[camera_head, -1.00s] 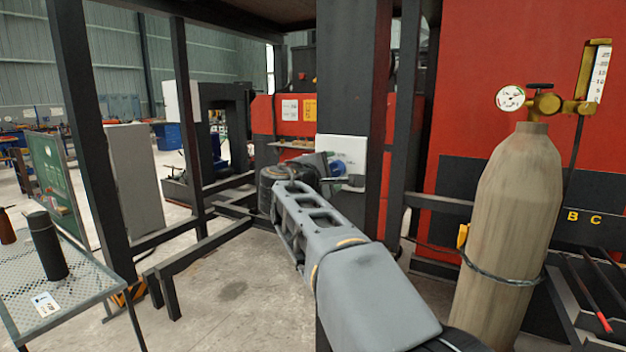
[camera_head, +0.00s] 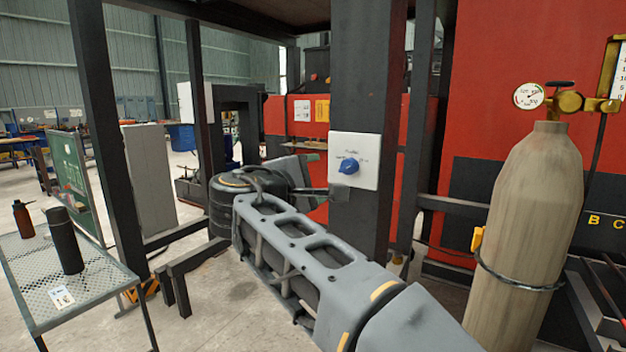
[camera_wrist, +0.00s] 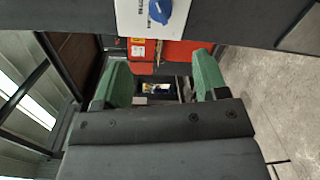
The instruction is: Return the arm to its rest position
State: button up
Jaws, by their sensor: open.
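My arm reaches forward from the lower right in the head view, with its grey links in front of a dark steel post (camera_head: 366,220). My gripper (camera_wrist: 163,75) shows in the wrist view with two green fingers set wide apart and nothing between them. In the head view the gripper is mostly hidden behind my arm; a green fingertip shows left of the post. A white switch plate with a blue rotary knob (camera_head: 349,165) is fixed on the post, right of the gripper. The knob also shows at the top of the wrist view (camera_wrist: 160,10), apart from the fingers.
A tan gas cylinder (camera_head: 525,230) with a gauge stands at the right before a red machine (camera_head: 540,60). A mesh table (camera_head: 95,275) with a dark bottle (camera_head: 65,240) and a brown bottle (camera_head: 23,218) is at the left. Dark steel frame posts surround the arm.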

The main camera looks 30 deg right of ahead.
dwell(0.4)
jog(key=a+f+m+g+y+p, duration=0.15)
jog(key=f+y, duration=0.25)
jog(key=f, duration=0.4)
jog(key=a+f+m+y, duration=0.1)
jog(key=a+f+y, duration=0.2)
jog(key=f, duration=0.4)
jog(key=s+a+f+m+g+y+p, duration=0.1)
jog(key=s+a+f+m+y+p, duration=0.2)
jog(key=s+f+y+p, duration=0.1)
jog(key=s+a+f+m+g+y+p, duration=0.1)
jog(key=s+a+f+m+y+p, duration=0.2)
jog(key=s+f, duration=0.3)
jog(key=shift+s+a+g+y+p, duration=0.25)
jog(key=shift+s+g+y+p, duration=0.15)
jog(key=shift+s+y, duration=0.45)
jog(key=shift+m, duration=0.25)
jog(key=shift+c, duration=0.2)
